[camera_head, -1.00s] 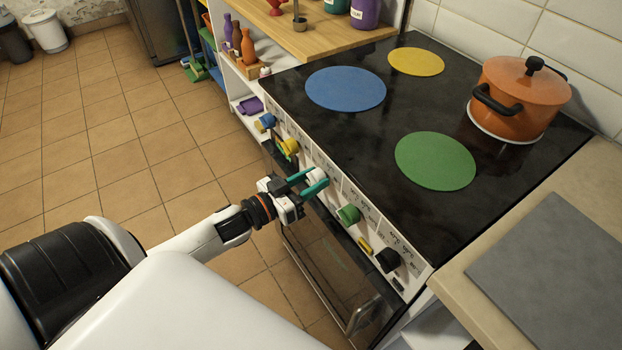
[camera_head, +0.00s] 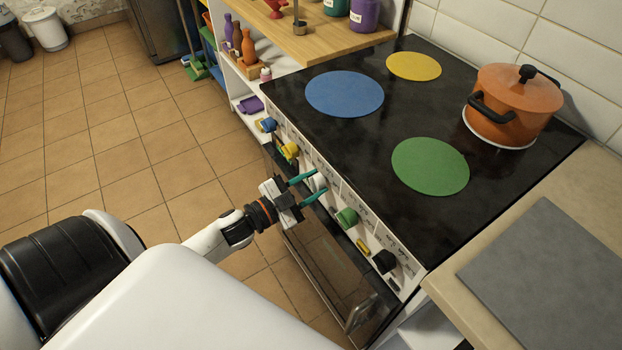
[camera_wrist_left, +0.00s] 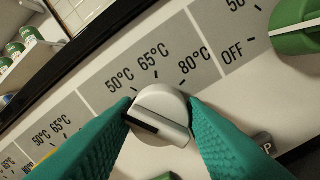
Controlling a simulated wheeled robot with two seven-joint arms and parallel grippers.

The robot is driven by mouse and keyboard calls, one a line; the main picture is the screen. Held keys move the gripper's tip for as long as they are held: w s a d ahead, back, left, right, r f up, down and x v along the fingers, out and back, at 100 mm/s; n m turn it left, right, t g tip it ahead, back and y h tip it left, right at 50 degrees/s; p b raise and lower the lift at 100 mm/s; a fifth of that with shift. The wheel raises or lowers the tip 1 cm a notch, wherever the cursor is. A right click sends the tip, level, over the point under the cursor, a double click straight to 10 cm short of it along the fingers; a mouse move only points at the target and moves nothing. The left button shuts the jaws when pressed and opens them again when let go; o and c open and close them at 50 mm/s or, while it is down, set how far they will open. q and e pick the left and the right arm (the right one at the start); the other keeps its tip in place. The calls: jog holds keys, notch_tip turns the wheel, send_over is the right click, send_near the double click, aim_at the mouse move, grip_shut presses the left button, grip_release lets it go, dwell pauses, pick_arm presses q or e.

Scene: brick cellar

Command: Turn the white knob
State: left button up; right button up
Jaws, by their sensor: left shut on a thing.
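The white knob (camera_wrist_left: 160,115) sits on the stove's front panel, below a scale with 50°C, 65°C and 80°C marks, in the left wrist view. A dark mark shows on the left end of its tilted grip bar. In the head view the white knob (camera_head: 318,182) is partly hidden between my fingers. My left gripper (camera_head: 314,186) has its teal fingers on both sides of the knob, shut on it; they also show in the left wrist view (camera_wrist_left: 160,120). My right gripper is not in view.
Blue (camera_head: 268,125), yellow (camera_head: 290,150), green (camera_head: 346,217) and black (camera_head: 385,261) knobs line the same panel. The oven door (camera_head: 335,265) is below. An orange pot (camera_head: 513,105) stands on the cooktop, and a grey board (camera_head: 550,280) lies on the right counter.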

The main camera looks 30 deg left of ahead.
pick_arm(q)
jog(key=shift+m, duration=0.6)
jog(key=o, duration=1)
jog(key=b+v, duration=0.1)
jog(key=v, duration=1.1)
jog(key=shift+f, duration=0.1)
